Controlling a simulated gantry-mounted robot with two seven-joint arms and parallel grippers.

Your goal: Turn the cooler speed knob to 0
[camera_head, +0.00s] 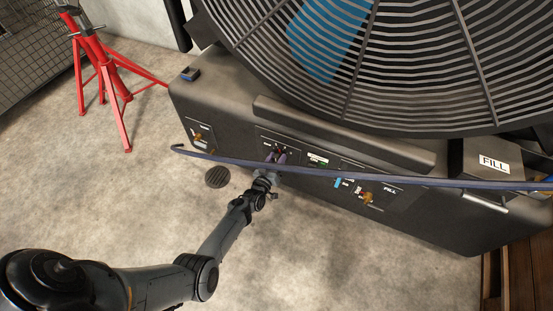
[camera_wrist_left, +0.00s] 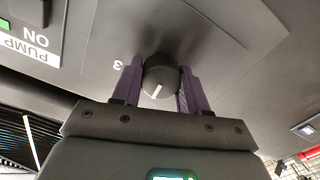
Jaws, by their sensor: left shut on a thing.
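The cooler (camera_head: 225,105) is a large dark unit with a round fan grille above its control panel. In the left wrist view, the cooler speed knob (camera_wrist_left: 161,72) is round and black with a white pointer line, which slants down and to the left. A white "3" is printed on the panel left of it. My left gripper (camera_wrist_left: 160,85) has its purple fingers on either side of the knob, shut on it. In the head view this gripper (camera_head: 276,155) is against the panel, and the knob is mostly hidden. My right gripper is not in view.
A PUMP ON switch (camera_wrist_left: 30,40) is beside the knob. A long dark bluish bar (camera_head: 400,180) crosses in front of the panel. Orange-brown fittings (camera_head: 368,198) sit on the panel. A red stand (camera_head: 105,75) is at the left, and a round drain (camera_head: 217,177) is in the floor.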

